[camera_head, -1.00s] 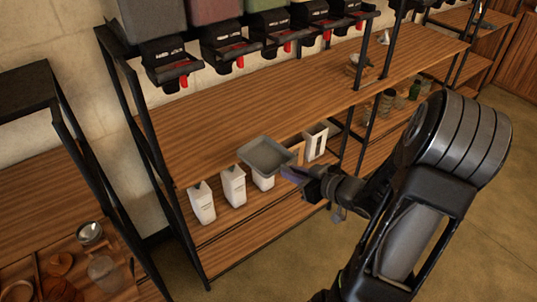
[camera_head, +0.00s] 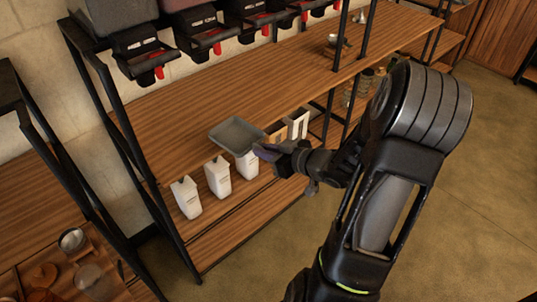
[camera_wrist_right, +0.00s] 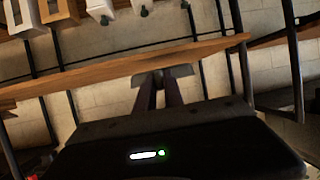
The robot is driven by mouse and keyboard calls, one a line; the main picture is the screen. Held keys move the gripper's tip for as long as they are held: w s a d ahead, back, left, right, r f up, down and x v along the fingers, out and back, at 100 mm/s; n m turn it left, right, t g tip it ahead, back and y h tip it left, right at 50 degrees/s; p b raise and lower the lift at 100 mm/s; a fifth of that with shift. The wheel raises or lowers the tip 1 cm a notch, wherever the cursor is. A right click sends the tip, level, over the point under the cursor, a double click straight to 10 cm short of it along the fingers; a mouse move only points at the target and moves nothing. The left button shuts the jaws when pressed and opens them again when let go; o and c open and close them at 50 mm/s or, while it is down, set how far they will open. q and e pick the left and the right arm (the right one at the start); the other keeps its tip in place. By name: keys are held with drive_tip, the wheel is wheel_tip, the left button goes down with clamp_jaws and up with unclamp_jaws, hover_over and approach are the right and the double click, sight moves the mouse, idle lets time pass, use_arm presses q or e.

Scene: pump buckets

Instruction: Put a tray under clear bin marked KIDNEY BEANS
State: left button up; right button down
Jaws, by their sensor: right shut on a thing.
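A shallow grey tray (camera_head: 238,135) is held in front of the shelf, above the white containers and near the front edge of the wooden board. My right gripper (camera_head: 262,151) is shut on the tray's near right side. In the right wrist view, the two fingers (camera_wrist_right: 159,90) reach the tray (camera_wrist_right: 182,71), of which only a part shows. Clear bins with black dispensers stand in a row at the top; a dispenser with a red lever (camera_head: 140,52) is at the left. No KIDNEY BEANS label is readable. My left gripper is out of view.
The wooden board (camera_head: 165,115) under the dispensers is mostly bare. Several white containers (camera_head: 217,177) stand on the lower shelf. A black upright post (camera_head: 117,130) stands at the left, another (camera_head: 350,65) at the right. Wooden dishes (camera_head: 42,274) lie at lower left.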

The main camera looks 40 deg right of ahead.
sight(235, 133)
drive_tip(key=w+b, duration=0.1)
drive_tip(key=w, duration=0.3)
drive_tip(key=w+f+b, duration=0.1)
drive_tip(key=w+b, duration=0.1)
drive_tip(key=w, duration=0.2)
drive_tip(key=w+f+b, duration=0.1)
drive_tip(key=w, duration=0.4)
drive_tip(key=shift+b, duration=0.35)
drive_tip(key=shift+d+x, duration=0.25)
drive_tip(key=shift+x, duration=0.7)
drive_tip(key=shift+f+b, duration=0.4)
drive_tip(key=shift+f, duration=0.15)
drive_tip(key=c, duration=1.4)
unclamp_jaws()
drive_tip(key=shift+o, duration=0.2)
drive_tip(key=v, duration=0.8)
drive_tip(key=shift+p, duration=0.3)
drive_tip(key=shift+w, duration=0.1)
